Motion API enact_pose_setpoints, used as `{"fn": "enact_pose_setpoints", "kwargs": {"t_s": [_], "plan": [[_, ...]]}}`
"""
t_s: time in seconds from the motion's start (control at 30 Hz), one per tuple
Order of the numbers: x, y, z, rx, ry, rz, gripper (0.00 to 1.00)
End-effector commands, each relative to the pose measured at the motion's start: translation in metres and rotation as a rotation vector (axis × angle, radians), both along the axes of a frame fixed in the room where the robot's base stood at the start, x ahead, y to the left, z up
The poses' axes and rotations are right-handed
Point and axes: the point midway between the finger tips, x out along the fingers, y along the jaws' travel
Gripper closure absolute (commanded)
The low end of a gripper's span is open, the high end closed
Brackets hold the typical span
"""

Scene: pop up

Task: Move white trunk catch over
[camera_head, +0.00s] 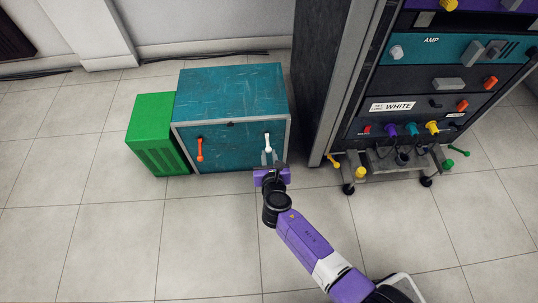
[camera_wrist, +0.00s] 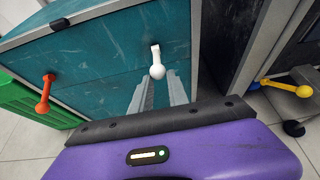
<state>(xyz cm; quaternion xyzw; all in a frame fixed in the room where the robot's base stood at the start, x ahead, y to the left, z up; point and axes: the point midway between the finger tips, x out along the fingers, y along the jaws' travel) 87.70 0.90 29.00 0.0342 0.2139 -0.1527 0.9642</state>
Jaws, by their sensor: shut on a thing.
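The teal trunk (camera_head: 230,105) stands on the floor at the wall, with two catches on its front. The white trunk catch (camera_head: 267,142) is on the right of that front and hangs down, its round knob lowest. It shows large in the wrist view (camera_wrist: 156,58). The orange catch (camera_head: 199,149) is on the left and also hangs down; it also shows in the wrist view (camera_wrist: 46,92). My gripper (camera_head: 269,158) is at the trunk front, its grey fingers (camera_wrist: 158,84) on both sides of the white knob, shut on it.
A green crate (camera_head: 155,135) stands against the trunk's left side. A dark rack with amp panels (camera_head: 440,80) stands close on the right, with coloured knobs and a wheeled base (camera_head: 390,165). The tiled floor in front and to the left is clear.

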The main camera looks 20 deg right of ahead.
Motion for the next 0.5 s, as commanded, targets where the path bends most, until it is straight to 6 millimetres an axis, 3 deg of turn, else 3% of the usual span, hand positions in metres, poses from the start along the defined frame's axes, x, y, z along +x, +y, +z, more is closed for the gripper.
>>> {"fn": "enact_pose_setpoints", "kwargs": {"t_s": [0.5], "plan": [[0.000,0.000,-0.019,-0.001,0.002,0.001,1.00]]}}
